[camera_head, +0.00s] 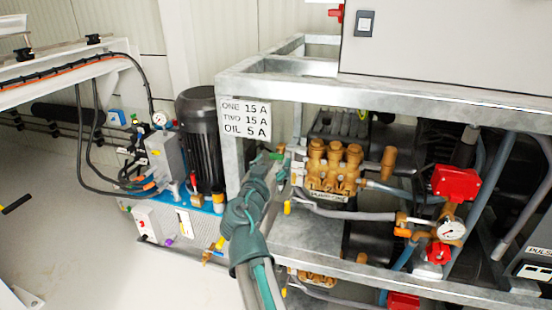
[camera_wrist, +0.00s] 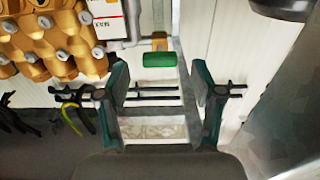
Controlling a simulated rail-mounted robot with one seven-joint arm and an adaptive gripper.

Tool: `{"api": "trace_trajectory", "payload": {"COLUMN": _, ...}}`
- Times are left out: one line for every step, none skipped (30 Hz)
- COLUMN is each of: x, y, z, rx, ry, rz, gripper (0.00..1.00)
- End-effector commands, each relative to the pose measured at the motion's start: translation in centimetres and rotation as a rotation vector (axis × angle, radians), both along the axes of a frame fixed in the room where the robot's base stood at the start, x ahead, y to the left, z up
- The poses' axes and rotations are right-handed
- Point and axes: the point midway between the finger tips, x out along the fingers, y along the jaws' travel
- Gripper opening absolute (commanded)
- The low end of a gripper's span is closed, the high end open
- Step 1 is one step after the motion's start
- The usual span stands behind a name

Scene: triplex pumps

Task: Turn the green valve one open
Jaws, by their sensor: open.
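The green valve handle (camera_wrist: 160,59) is a short green bar on a brass fitting (camera_wrist: 159,42) in the wrist view. It lies between and just beyond the fingertips of my gripper (camera_wrist: 159,78), apart from both. My gripper is open and empty, with one finger on each side of the handle's line. In the head view my gripper (camera_head: 266,160) is at the left end of the brass pump (camera_head: 335,165), by the frame post. A small green part (camera_head: 277,155) shows there, partly hidden by my gripper.
The grey metal frame (camera_head: 236,160) carries a sign (camera_head: 244,119) beside my arm. A black motor (camera_head: 200,135) stands left. Red valve parts (camera_head: 456,183) and a gauge (camera_head: 452,229) are at right. Brass pump bodies (camera_wrist: 50,38) fill the wrist view's upper left.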

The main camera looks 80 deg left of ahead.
Motion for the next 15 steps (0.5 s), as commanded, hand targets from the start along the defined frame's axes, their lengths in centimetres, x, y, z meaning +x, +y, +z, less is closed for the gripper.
{"api": "trace_trajectory", "payload": {"x": 0.6, "y": 1.1, "z": -0.1, "rx": 0.000, "ry": 0.000, "rz": -0.002, "gripper": 0.67}}
{"api": "trace_trajectory", "payload": {"x": 0.8, "y": 1.5, "z": -0.1, "rx": 0.000, "ry": 0.000, "rz": -0.002, "gripper": 0.67}}
{"api": "trace_trajectory", "payload": {"x": 1.1, "y": 2.0, "z": -0.1, "rx": 0.000, "ry": 0.000, "rz": -0.002, "gripper": 0.67}}
{"api": "trace_trajectory", "payload": {"x": 1.3, "y": 2.3, "z": -0.1, "rx": 0.000, "ry": 0.000, "rz": -0.002, "gripper": 0.67}}
{"api": "trace_trajectory", "payload": {"x": 1.5, "y": 2.6, "z": 0.0, "rx": -0.001, "ry": -0.001, "rz": -0.002, "gripper": 0.67}}
{"api": "trace_trajectory", "payload": {"x": 1.7, "y": 2.9, "z": 0.0, "rx": -0.001, "ry": -0.001, "rz": -0.001, "gripper": 0.67}}
{"api": "trace_trajectory", "payload": {"x": 1.9, "y": 3.0, "z": 0.0, "rx": -0.001, "ry": -0.001, "rz": -0.001, "gripper": 0.67}}
{"api": "trace_trajectory", "payload": {"x": 2.0, "y": 3.2, "z": 0.0, "rx": -0.001, "ry": -0.001, "rz": -0.001, "gripper": 0.67}}
{"api": "trace_trajectory", "payload": {"x": 2.1, "y": 3.3, "z": 0.0, "rx": -0.001, "ry": -0.001, "rz": -0.001, "gripper": 0.67}}
{"api": "trace_trajectory", "payload": {"x": 2.1, "y": 3.4, "z": 0.0, "rx": -0.001, "ry": -0.001, "rz": -0.001, "gripper": 0.67}}
{"api": "trace_trajectory", "payload": {"x": 2.2, "y": 3.4, "z": 0.0, "rx": -0.001, "ry": -0.001, "rz": 0.000, "gripper": 0.67}}
{"api": "trace_trajectory", "payload": {"x": 2.2, "y": 3.4, "z": 0.0, "rx": -0.001, "ry": -0.001, "rz": 0.000, "gripper": 0.67}}
{"api": "trace_trajectory", "payload": {"x": 2.2, "y": 3.4, "z": 0.0, "rx": -0.001, "ry": -0.001, "rz": 0.000, "gripper": 0.67}}
{"api": "trace_trajectory", "payload": {"x": 2.2, "y": 3.4, "z": 0.0, "rx": -0.001, "ry": -0.001, "rz": 0.000, "gripper": 0.67}}
{"api": "trace_trajectory", "payload": {"x": 2.2, "y": 3.4, "z": 0.0, "rx": -0.001, "ry": -0.001, "rz": 0.000, "gripper": 0.67}}
